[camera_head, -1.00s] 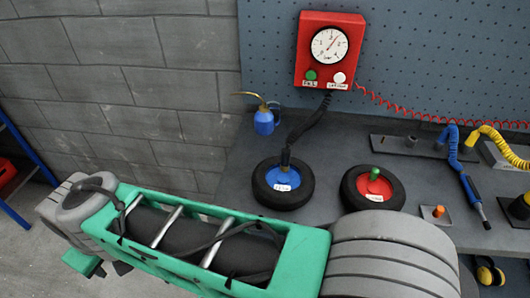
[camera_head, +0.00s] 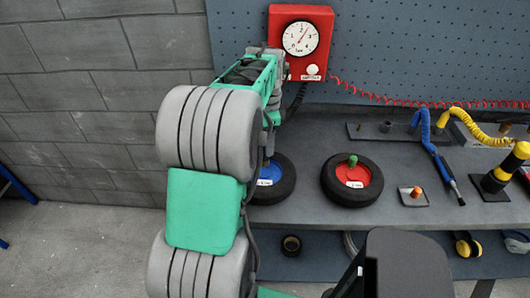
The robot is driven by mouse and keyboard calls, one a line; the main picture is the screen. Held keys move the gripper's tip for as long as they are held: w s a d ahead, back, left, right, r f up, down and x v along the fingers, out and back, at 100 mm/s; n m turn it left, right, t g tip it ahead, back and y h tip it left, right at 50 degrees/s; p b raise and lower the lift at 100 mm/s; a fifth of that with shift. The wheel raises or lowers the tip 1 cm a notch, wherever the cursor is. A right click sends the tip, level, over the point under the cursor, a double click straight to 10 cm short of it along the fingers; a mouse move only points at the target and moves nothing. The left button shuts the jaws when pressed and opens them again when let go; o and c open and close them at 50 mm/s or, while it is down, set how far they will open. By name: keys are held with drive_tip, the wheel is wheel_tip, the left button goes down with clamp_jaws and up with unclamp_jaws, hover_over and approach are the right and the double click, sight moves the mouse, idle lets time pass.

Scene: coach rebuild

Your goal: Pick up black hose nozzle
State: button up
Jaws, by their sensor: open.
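The black hose (camera_head: 297,100) hangs from the red gauge box (camera_head: 302,40) and runs down behind my arm. Its nozzle end is mostly hidden there, above the wheel with the blue hub (camera_head: 270,173). My green and grey arm rises from the bottom of the view and reaches toward the gauge box. My gripper is hidden behind the arm links, so its place relative to the nozzle cannot be seen.
A wheel with a red hub (camera_head: 352,180) lies on the grey bench (camera_head: 300,205) to the right. Further right are a blue air tool (camera_head: 446,178), a yellow coiled hose (camera_head: 475,124) and a black-and-yellow post (camera_head: 500,170). A lower shelf holds yellow ear defenders (camera_head: 467,245).

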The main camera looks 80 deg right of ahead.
drive_tip(key=f, duration=0.2)
drive_tip(key=f+p, duration=0.1)
drive_tip(key=f, duration=0.2)
drive_tip(key=shift+w+a+f, duration=0.2)
drive_tip(key=shift+w+f, duration=0.05)
drive_tip(key=shift+f, duration=0.15)
clamp_jaws()
